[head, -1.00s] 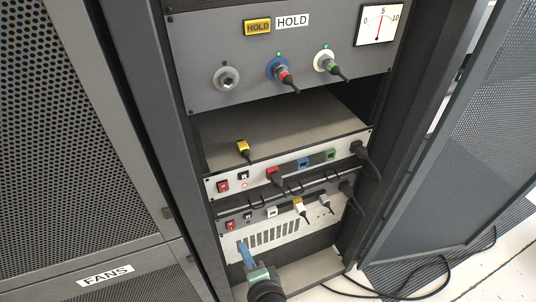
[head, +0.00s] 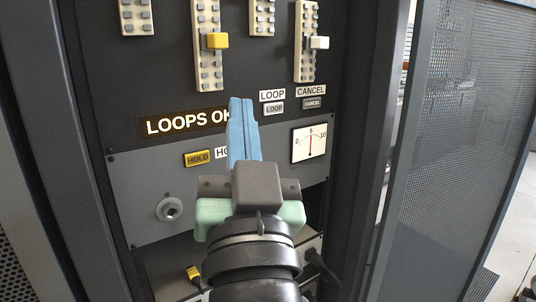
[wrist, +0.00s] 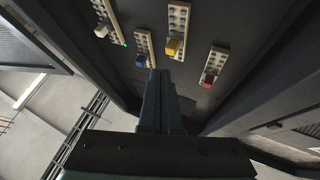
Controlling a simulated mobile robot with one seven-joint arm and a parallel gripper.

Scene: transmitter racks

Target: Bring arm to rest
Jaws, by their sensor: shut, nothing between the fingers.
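My gripper (head: 243,103) is in the middle of the head view, raised in front of the rack panel. Its blue fingers point up and away from the camera, with their tips beside the "LOOPS OK" sign. The fingers are pressed together with nothing between them. In the wrist view the shut fingers (wrist: 159,76) point toward strips with coloured plugs. Behind my gripper and wrist, part of the grey panel is hidden, including most of the "HOLD" label. I cannot tell whether the fingertips touch the panel; they look apart from it.
The upper panel carries plug strips with a yellow plug (head: 217,41) and a white plug (head: 319,43). Below are the "LOOPS OK" sign (head: 186,122), a meter (head: 310,143) and a bare socket (head: 169,209). An open mesh door (head: 455,130) stands at the right.

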